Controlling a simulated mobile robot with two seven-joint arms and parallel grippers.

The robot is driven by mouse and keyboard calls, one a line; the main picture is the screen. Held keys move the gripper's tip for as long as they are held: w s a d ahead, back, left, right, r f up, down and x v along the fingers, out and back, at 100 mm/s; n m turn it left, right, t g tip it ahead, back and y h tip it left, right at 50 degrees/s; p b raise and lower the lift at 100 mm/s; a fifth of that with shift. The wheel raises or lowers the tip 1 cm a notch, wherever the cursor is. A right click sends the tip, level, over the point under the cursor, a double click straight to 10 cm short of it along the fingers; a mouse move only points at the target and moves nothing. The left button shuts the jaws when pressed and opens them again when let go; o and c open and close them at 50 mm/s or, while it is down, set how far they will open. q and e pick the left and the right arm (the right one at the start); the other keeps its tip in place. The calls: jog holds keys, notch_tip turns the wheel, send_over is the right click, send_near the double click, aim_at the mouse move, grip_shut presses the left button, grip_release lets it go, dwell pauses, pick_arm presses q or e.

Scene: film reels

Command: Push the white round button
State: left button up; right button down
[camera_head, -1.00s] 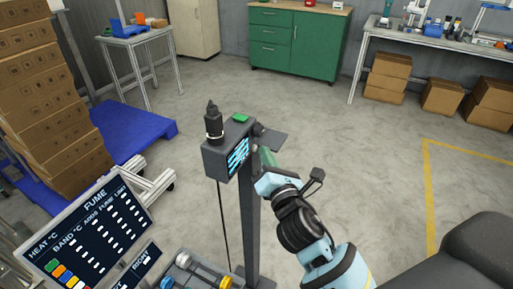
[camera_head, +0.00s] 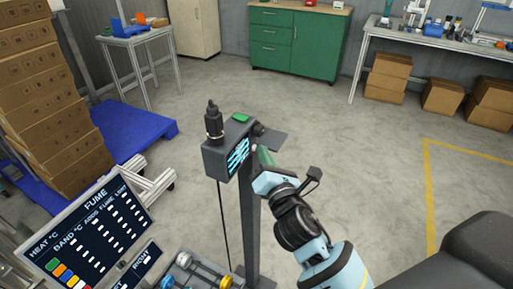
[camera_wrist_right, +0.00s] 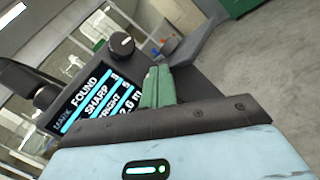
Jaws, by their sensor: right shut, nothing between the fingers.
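A dark box with a lit screen (camera_head: 238,155) stands on a post in the middle of the head view. My right gripper (camera_head: 263,155) is at the right side of this box, with its green fingers shut and empty. In the right wrist view the fingers (camera_wrist_right: 157,86) point at the box face beside its screen (camera_wrist_right: 92,100), below a black knob (camera_wrist_right: 122,43). A small pale spot (camera_head: 254,148) at the fingertips may be the white round button, mostly hidden by them. I cannot tell whether they touch it. My left gripper is not in view.
A dark plate (camera_head: 273,140) juts out right of the box, and a black cylinder (camera_head: 213,122) stands on top. A tilted display board (camera_head: 90,235) and a rack of reels (camera_head: 195,270) are at the lower left.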

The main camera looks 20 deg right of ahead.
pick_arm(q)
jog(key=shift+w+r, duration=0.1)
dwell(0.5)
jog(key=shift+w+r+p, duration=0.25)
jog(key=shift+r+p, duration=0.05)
pick_arm(e)
jog(key=shift+s+d, duration=0.5)
jog(key=shift+s, duration=0.05)
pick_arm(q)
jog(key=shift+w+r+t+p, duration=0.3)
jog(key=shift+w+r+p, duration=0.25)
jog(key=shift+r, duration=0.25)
pick_arm(e)
jog(key=shift+s+d, duration=1.7)
jog(key=shift+s, duration=0.2)
